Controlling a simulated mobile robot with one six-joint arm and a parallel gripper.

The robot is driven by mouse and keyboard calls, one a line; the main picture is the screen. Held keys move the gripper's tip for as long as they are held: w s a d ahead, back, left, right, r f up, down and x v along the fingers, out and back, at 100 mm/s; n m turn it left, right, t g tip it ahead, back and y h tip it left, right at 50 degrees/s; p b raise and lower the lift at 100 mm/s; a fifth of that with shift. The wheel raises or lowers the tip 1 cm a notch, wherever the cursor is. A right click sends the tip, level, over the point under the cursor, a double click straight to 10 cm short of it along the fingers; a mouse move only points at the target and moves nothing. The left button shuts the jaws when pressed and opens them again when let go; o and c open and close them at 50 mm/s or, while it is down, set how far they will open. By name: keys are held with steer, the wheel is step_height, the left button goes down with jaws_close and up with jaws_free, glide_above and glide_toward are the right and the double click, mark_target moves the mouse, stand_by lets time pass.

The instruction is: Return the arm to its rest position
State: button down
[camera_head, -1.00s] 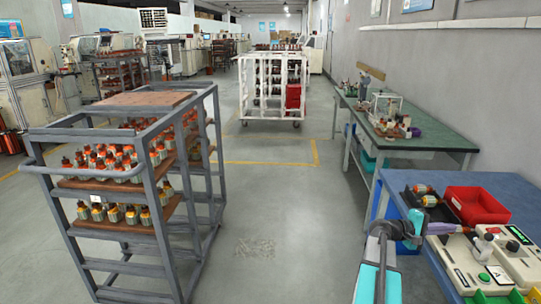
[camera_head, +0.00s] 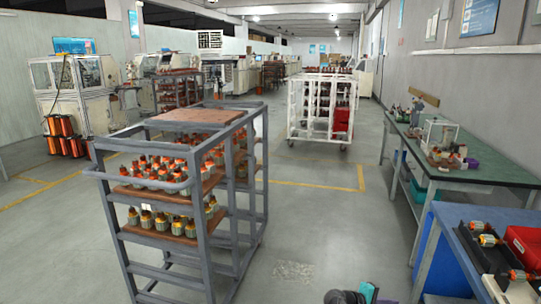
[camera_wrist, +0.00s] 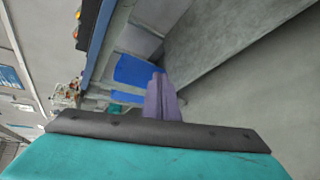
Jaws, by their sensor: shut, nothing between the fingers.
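My gripper (camera_wrist: 158,80) shows in the wrist view as narrow purple fingers beyond the dark plate and teal link of my arm. The fingers are together and empty, with blue panels and grey floor behind them. In the head view only a black and teal bit of my arm shows at the bottom edge, right of centre. The fingers are hidden there.
A blue workbench (camera_head: 452,222) with a black holder (camera_head: 482,258) and a red bin (camera_head: 524,243) stands at lower right. A green bench (camera_head: 475,170) is behind it. A grey rack (camera_head: 205,185) of armatures stands left. Floor between is clear.

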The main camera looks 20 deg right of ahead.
steer(key=s+a+f+n+y, duration=0.1)
steer(key=s+a+f+y, duration=0.2)
steer(key=a+f, duration=0.7)
steer(key=s+a+f+y, duration=0.2)
steer(key=s+a+f, duration=0.1)
steer(key=a+f, duration=0.8)
steer(key=s+a+f+m+g+y, duration=0.2)
steer(key=s+a, duration=0.6)
steer(key=a, duration=0.5)
steer(key=s+a+f+m+g+y, duration=0.2)
steer(key=s+a+f+y, duration=0.2)
steer(key=s+a, duration=0.5)
steer(key=a+y, duration=0.2)
steer(key=a, duration=0.1)
steer(key=shift+s+a+y, duration=0.15)
steer(key=shift+a+y, duration=0.2)
steer(key=shift+y, duration=0.05)
steer(key=shift+d+f, duration=0.1)
